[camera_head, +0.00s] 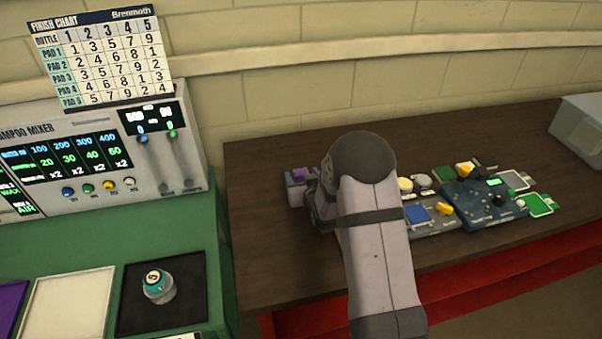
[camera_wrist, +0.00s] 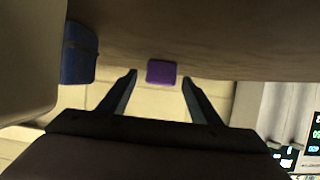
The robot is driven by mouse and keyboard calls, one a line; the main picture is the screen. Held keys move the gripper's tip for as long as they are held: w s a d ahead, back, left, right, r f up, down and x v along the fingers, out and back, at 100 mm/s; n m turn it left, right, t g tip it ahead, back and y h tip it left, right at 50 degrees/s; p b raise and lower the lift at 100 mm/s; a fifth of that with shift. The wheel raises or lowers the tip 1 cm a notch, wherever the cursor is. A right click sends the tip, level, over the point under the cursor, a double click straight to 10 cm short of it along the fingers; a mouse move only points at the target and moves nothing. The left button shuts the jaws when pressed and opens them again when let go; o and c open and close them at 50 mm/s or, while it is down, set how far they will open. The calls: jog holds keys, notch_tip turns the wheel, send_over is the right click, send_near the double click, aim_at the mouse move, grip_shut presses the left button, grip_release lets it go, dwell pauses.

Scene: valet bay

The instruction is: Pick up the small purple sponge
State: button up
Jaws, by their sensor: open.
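The small purple sponge (camera_wrist: 161,71) shows in the wrist view against the wooden table, between the two fingertips, with a gap on each side. My gripper (camera_wrist: 160,78) is open and empty, and I cannot tell how far the sponge lies beyond its tips. In the head view a purple patch, seemingly the sponge (camera_head: 299,174), shows at the left part of the brown table, just left of my arm. My arm hides most of the gripper there.
A dark blue object (camera_wrist: 79,52) is left of the fingers in the wrist view. Right of my arm, the table (camera_head: 265,240) holds trays with a blue sponge (camera_head: 417,214) and other small items. A grey bin (camera_head: 580,125) stands far right. The mixer (camera_head: 100,160) is left.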

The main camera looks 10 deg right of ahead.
aim_at(301, 173)
jog(key=shift+x, duration=0.9)
jog(key=shift+c, duration=0.4)
jog(key=c, duration=1)
jog(key=shift+c, duration=0.2)
jog(key=shift+r, duration=0.15)
jog(key=shift+r+b, duration=1.1)
jog(key=shift+r, duration=3.8)
